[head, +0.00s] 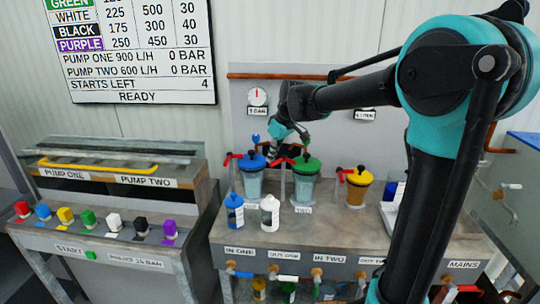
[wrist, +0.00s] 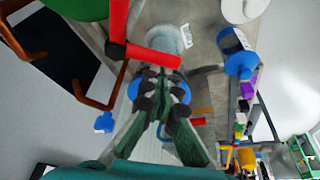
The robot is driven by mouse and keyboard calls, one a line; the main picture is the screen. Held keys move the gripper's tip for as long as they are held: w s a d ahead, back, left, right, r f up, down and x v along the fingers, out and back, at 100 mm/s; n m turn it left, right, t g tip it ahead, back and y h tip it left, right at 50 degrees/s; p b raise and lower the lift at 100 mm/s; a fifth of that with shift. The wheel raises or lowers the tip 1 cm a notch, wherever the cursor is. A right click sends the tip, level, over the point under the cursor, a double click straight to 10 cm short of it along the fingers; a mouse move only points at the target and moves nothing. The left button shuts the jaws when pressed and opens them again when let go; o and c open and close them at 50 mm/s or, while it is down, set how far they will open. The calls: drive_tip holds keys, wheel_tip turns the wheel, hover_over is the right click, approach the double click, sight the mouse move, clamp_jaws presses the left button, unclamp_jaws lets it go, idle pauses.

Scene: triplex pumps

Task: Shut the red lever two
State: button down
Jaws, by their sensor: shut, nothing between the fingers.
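The red lever (head: 283,161) beside the green-lidded pot (head: 305,185) stands behind a label reading TWO. In the wrist view this red lever (wrist: 150,55) is bent like an L near the green lid (wrist: 80,8). My gripper (head: 272,155) is shut and empty, over the blue-lidded pot (head: 253,180). In the wrist view my gripper (wrist: 163,78) has its fingertips close to the lever's free end; I cannot tell whether they touch. The blue lid (wrist: 180,92) is partly hidden beneath my fingers. Another red lever (head: 231,157) is at the blue-lidded pot.
A yellow-lidded pot (head: 356,188) with a red lever stands to the right. A blue bottle (head: 235,212) and a white bottle (head: 270,213) stand in front. Valves line the bench front. A console (head: 110,215) with coloured knobs is at left. A wall board (head: 135,55) reads READY.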

drive_tip(key=n, duration=0.1)
drive_tip(key=s+d+n+g, duration=0.1)
drive_tip(key=n, duration=0.1)
drive_tip(key=shift+d+n+y, duration=0.2)
drive_tip(key=shift+n+y, duration=0.1)
drive_tip(key=shift+s+d, duration=0.3)
drive_tip(key=shift+d, duration=0.35)
drive_tip(key=a+r, duration=0.1)
drive_tip(key=a, duration=0.3)
drive_tip(key=w+v, duration=0.1)
drive_tip(key=v, duration=0.8)
drive_tip(key=s+d+f+m+t+h, duration=0.1)
drive_tip(key=s+d+f+m, duration=0.4)
drive_tip(key=s+d+f, duration=0.2)
drive_tip(key=s+d+f+m+t+h, duration=0.1)
drive_tip(key=s+d+f+m, duration=0.3)
drive_tip(key=s+d+f, duration=0.3)
drive_tip(key=s+d+f+m+t+h, duration=0.1)
drive_tip(key=s+d+f+m, duration=0.4)
drive_tip(key=f, duration=0.9)
drive_tip(key=shift+s+d+f+m+h, duration=0.1)
drive_tip(key=shift+s+d+m+h, duration=0.1)
drive_tip(key=shift+s+d, duration=0.65)
drive_tip(key=shift+s+d+f+m+h, duration=0.1)
drive_tip(key=shift+s+d+h, duration=0.1)
drive_tip(key=shift+s+d, duration=0.65)
